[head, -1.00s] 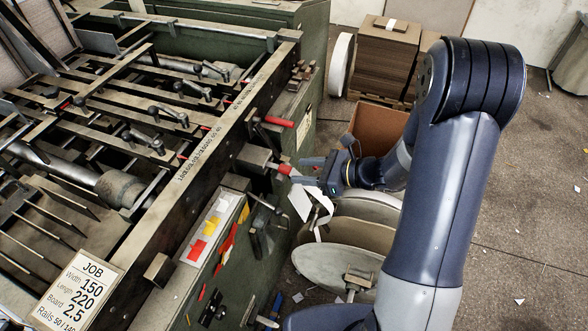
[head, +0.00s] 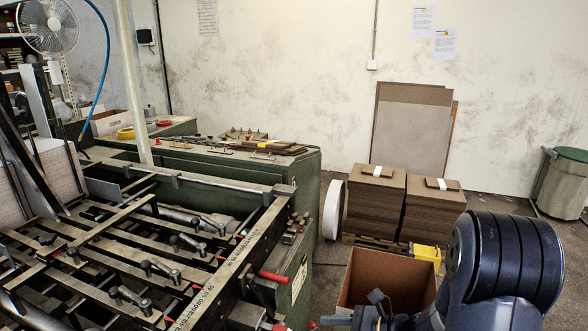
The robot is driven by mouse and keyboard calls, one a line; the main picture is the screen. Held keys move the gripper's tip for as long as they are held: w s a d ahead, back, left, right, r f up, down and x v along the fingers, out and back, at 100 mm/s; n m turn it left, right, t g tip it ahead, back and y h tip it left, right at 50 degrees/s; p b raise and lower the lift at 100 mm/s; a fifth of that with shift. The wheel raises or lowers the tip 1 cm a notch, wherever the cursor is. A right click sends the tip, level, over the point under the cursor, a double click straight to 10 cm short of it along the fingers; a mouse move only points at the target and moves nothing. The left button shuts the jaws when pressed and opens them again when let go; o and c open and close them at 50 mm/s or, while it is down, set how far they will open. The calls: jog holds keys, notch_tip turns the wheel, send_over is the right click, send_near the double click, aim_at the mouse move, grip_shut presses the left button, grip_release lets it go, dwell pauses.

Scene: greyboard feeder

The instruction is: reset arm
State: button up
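My arm (head: 505,262) shows at the lower right, with its big dark blue joint in view. Only the top of my gripper (head: 337,320) shows at the bottom edge, just right of the feeder machine (head: 225,270). One grey finger is seen there, pointing left. The other finger is cut off below the picture, so its opening and anything between the fingers are hidden. A red handle (head: 275,277) on the machine's side rail is above and left of the gripper, apart from it.
An open cardboard box (head: 385,265) stands behind my gripper. Stacks of greyboard (head: 375,205) sit on a pallet behind it, beside a white round disc (head: 334,210). A green cabinet (head: 290,185) stands behind the machine. A bin (head: 562,182) is far right, with bare floor before it.

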aim_at(286, 330)
jog(key=x, duration=1)
jog(key=shift+s+a+f, duration=0.1)
jog(key=shift+s+a, duration=0.05)
jog(key=shift+a, duration=0.05)
jog(key=shift+d, duration=0.15)
jog(key=v, duration=1.1)
jog(key=x, duration=1.1)
jog(key=s+d+p, duration=0.1)
jog(key=s+d, duration=0.2)
jog(key=d, duration=0.5)
jog(key=shift+r+p, duration=0.4)
jog(key=shift+s, duration=0.1)
